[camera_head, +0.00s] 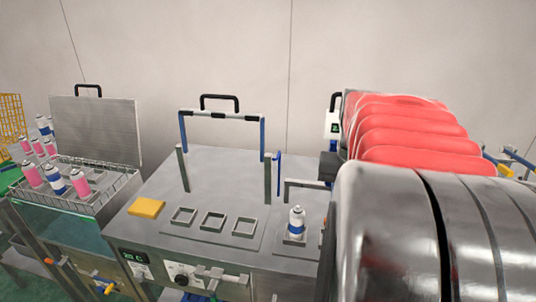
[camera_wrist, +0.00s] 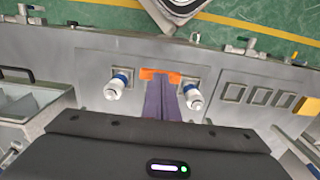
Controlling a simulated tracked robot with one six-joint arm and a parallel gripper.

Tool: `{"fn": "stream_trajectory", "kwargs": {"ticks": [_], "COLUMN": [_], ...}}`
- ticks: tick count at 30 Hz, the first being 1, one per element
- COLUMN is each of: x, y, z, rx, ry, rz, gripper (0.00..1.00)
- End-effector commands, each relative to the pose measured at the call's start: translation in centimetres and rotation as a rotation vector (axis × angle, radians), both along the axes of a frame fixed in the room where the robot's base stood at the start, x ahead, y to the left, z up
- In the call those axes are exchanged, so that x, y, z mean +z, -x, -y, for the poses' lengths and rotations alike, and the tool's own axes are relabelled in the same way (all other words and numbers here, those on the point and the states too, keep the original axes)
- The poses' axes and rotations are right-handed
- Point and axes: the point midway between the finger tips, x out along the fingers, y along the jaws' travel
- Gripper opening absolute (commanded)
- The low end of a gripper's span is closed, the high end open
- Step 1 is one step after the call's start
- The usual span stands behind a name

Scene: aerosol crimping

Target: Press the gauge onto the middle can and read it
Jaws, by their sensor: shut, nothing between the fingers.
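My gripper (camera_wrist: 160,74) is shut and empty in the wrist view, with dark purple fingers and orange tips. It sits above the bench between two white cans with blue bands, one on the left (camera_wrist: 118,85) and one on the right (camera_wrist: 193,96). The spot between these cans is covered by my fingers, so I cannot see a middle can. One blue-banded can (camera_head: 296,222) stands upright in a square holder in the head view. My arm hides the bench to its right. I cannot identify the gauge for certain.
Three empty square holders (camera_head: 212,222) and a yellow block (camera_head: 146,207) lie left of the can. A blue-and-steel frame (camera_head: 222,116) rises from the bench. A wire basket (camera_head: 118,190) holds pink and blue-banded cans at left. A white device (camera_head: 333,123) shows partly behind my arm.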

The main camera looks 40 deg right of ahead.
Motion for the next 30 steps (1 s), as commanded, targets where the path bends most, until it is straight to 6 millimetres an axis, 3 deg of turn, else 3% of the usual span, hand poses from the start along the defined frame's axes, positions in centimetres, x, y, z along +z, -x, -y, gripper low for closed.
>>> {"fn": "stream_trajectory", "kwargs": {"ticks": [30], "x": [10.1], "y": [-1.1], "z": [1.2], "rx": [0.000], "ry": [0.001], "rz": [0.001], "gripper": [0.00]}}
